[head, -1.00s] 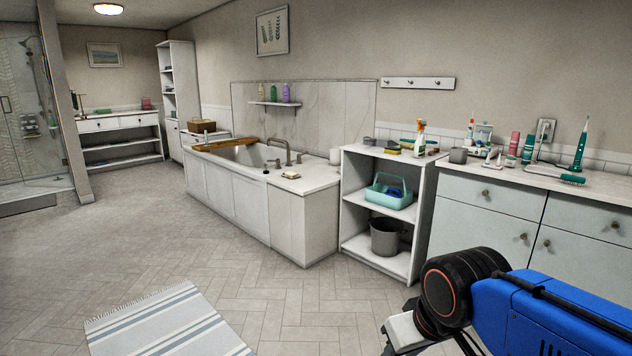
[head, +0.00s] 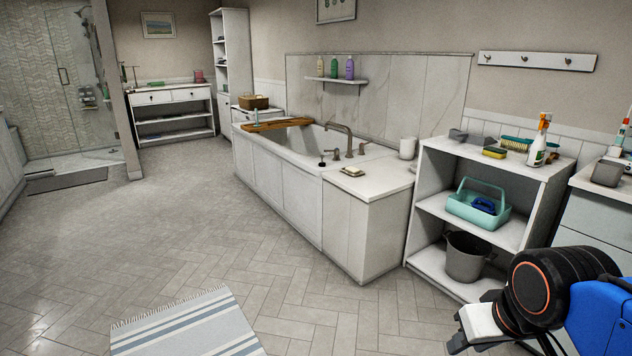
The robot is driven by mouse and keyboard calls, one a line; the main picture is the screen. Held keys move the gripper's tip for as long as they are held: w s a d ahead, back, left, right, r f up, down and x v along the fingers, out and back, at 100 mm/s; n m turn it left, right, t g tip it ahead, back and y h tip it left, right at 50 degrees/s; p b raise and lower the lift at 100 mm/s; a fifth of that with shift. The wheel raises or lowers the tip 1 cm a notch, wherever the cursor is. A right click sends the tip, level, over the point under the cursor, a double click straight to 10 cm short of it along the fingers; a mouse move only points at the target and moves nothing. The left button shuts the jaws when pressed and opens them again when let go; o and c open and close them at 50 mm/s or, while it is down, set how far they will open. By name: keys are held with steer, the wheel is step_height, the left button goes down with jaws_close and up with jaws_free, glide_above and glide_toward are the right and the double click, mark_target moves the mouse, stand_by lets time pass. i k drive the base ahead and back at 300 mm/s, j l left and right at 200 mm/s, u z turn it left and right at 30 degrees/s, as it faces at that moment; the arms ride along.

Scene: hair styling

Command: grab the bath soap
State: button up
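A small pale bar that looks like the bath soap (head: 353,171) lies on a small dish or holder on the white ledge (head: 385,182) at the near end of the bathtub. My gripper (head: 462,342) is at the bottom right, in front of the shelf unit and well apart from the soap. Only part of it shows beside the black wrist joint, and its fingertips are cut off or unclear, so I cannot tell whether it is open.
The bathtub (head: 290,190) stands along the wall with a wooden board (head: 277,124) across it. A white shelf unit (head: 425,200) holds a teal caddy (head: 478,204) and a grey bucket (head: 464,257). A striped rug (head: 190,325) lies on open tiled floor.

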mark_target(350, 169)
steer(key=i, duration=2)
steer(key=i+u, duration=0.2)
steer(key=i, duration=0.35)
steer(key=i+l+u, duration=0.2)
steer(key=i, duration=0.35)
